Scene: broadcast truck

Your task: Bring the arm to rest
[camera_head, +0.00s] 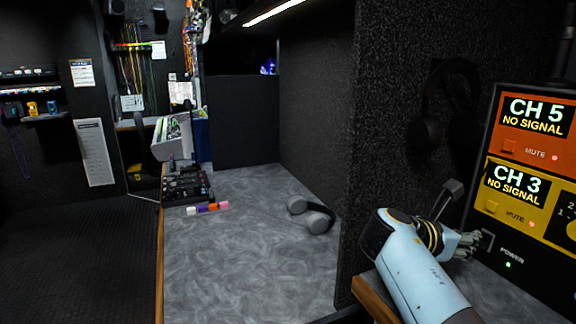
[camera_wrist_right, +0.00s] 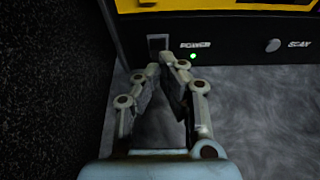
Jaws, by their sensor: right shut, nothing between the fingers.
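My right arm, pale blue with a dark and yellow banded wrist, comes in from the bottom right of the head view. Its gripper (camera_head: 472,243) is at the lower left of a dark panel with an orange and a yellow block. In the right wrist view the gripper's fingertips (camera_wrist_right: 166,62) are together with nothing between them. They are just in front of the panel's power switch (camera_wrist_right: 157,43), beside a lit green light. I cannot tell whether they touch the panel. My left gripper is not in view.
The panel (camera_head: 520,260) reads CH 5 and CH 3, both no signal. A dark wall (camera_head: 352,180) stands left of the arm. Beyond it, a grey counter (camera_head: 240,270) holds grey headphones (camera_head: 313,214), coloured pieces (camera_head: 208,208) and a button console (camera_head: 186,186). Dark headphones (camera_head: 445,100) hang on the wall.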

